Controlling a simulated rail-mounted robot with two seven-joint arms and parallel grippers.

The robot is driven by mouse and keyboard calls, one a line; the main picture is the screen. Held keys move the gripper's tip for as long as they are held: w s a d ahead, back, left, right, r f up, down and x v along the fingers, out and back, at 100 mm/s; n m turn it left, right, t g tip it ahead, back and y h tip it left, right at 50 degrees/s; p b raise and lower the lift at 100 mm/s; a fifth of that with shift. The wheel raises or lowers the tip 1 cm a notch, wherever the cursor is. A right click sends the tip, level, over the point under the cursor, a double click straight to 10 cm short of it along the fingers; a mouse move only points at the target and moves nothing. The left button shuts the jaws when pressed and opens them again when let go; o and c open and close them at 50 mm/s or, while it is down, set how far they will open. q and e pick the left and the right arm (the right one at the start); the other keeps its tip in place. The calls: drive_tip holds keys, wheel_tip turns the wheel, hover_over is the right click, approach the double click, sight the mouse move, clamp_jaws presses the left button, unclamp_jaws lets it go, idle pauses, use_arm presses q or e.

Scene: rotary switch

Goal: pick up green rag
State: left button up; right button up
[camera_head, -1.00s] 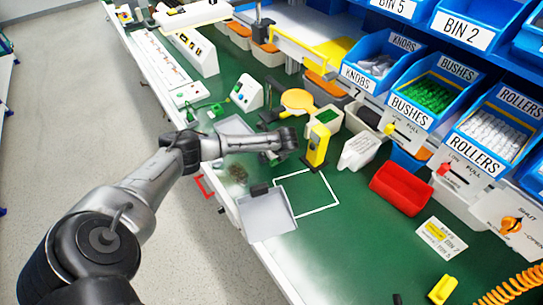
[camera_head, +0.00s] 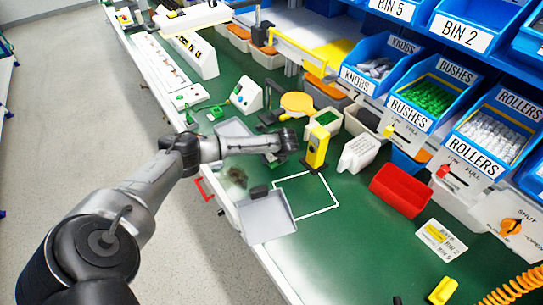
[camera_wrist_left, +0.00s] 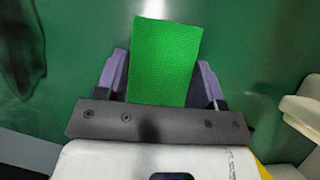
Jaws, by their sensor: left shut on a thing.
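The green rag (camera_wrist_left: 164,62) is a bright green, finely textured rectangle in the left wrist view. It stands between the two purple-grey fingers of my left gripper (camera_wrist_left: 162,78), which is shut on it. Its lower end is hidden behind the gripper's dark crossbar. In the head view my left gripper (camera_head: 275,157) points down over the green bench, behind the white outlined square. The rag cannot be clearly made out there. Whether it still touches the bench cannot be told. My right gripper is not in view.
A yellow upright device (camera_head: 317,147) stands close to the right of my left gripper. A grey tray (camera_head: 266,216) lies at the bench's front edge. A white bin (camera_head: 358,153) and a red bin (camera_head: 400,190) are farther right.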

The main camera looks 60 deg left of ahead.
use_arm(q)
drive_tip(key=shift+r, duration=0.65)
wheel_tip(320, 180, up, 2)
drive_tip(key=shift+r+p, duration=0.2)
drive_tip(key=shift+p, duration=0.5)
drive_tip(key=d, duration=0.6)
drive_tip(key=w+d+p, duration=0.1)
drive_tip(key=d, duration=0.5)
drive_tip(key=d+p, duration=0.1)
drive_tip(key=d, duration=0.5)
drive_tip(key=shift+w+f, duration=0.15)
drive_tip(key=shift+w, duration=0.1)
